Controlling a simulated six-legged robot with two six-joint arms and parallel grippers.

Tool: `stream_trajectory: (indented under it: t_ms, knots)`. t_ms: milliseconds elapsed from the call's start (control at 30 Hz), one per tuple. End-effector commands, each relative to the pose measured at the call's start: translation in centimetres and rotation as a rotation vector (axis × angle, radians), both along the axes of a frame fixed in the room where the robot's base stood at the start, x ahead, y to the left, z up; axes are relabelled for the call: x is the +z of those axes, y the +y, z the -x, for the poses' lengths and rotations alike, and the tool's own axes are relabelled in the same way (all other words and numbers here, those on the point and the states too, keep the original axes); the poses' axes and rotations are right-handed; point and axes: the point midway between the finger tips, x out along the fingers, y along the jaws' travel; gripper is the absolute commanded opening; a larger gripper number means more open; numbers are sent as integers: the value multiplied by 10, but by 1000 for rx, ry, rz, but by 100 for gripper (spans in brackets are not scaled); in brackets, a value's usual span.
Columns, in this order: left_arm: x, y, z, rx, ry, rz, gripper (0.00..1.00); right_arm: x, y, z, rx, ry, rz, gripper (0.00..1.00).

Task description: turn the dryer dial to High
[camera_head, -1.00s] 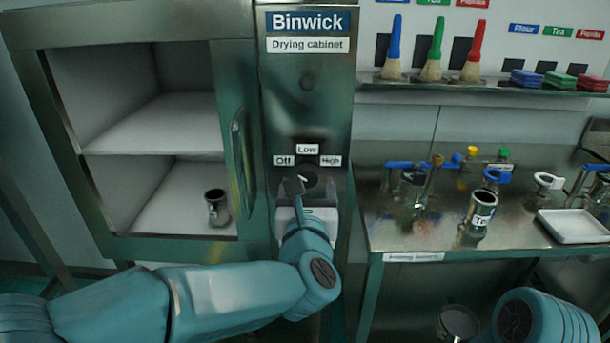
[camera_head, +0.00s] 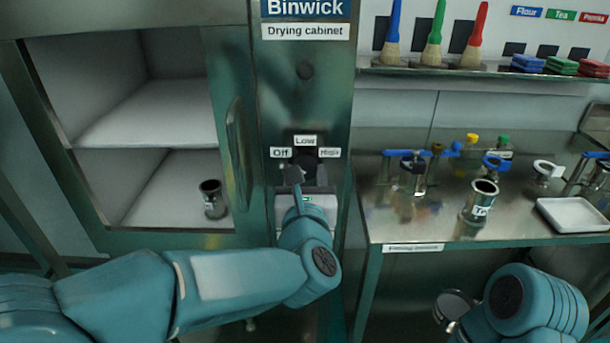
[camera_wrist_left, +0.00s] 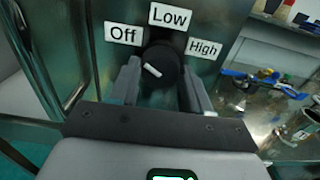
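The dryer dial (camera_wrist_left: 163,62) is a round black knob with a white mark, below the Off (camera_wrist_left: 123,34), Low (camera_wrist_left: 170,17) and High (camera_wrist_left: 205,49) labels. Its mark slants from upper left to lower right, the upper-left end toward Off. In the head view the dial (camera_head: 306,160) is partly hidden by my left gripper (camera_head: 293,176). In the left wrist view my left gripper (camera_wrist_left: 162,88) has its fingers apart, one on each side of the dial; contact is unclear. My right arm shows at lower right; its gripper is not visible.
The drying cabinet (camera_head: 230,20) has an open-looking compartment and a vertical handle (camera_head: 238,150) left of the dial panel. A metal cup (camera_head: 212,198) stands inside. A steel bench (camera_head: 400,232) with cups, clamps and a white tray (camera_head: 575,215) is at right.

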Motion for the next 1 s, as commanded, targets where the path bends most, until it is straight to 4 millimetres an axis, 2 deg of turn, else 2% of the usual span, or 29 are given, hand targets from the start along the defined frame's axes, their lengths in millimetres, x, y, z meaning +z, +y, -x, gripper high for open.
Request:
stream_trajectory:
  t_ms: [267,467,800,1000]
  knots:
    - [-1,0,-3,-1,-1,-15,17,-2,0,0,0,0,0,87]
    - [-2,0,-3,0,-3,-88,17,-12,0,0,0,0,0,87]
    - [-2,1,-3,2,-3,-368,17,-35,0,0,0,0,0,87]
    - [-1,1,-3,2,-3,-558,17,-43,0,0,0,0,0,87]
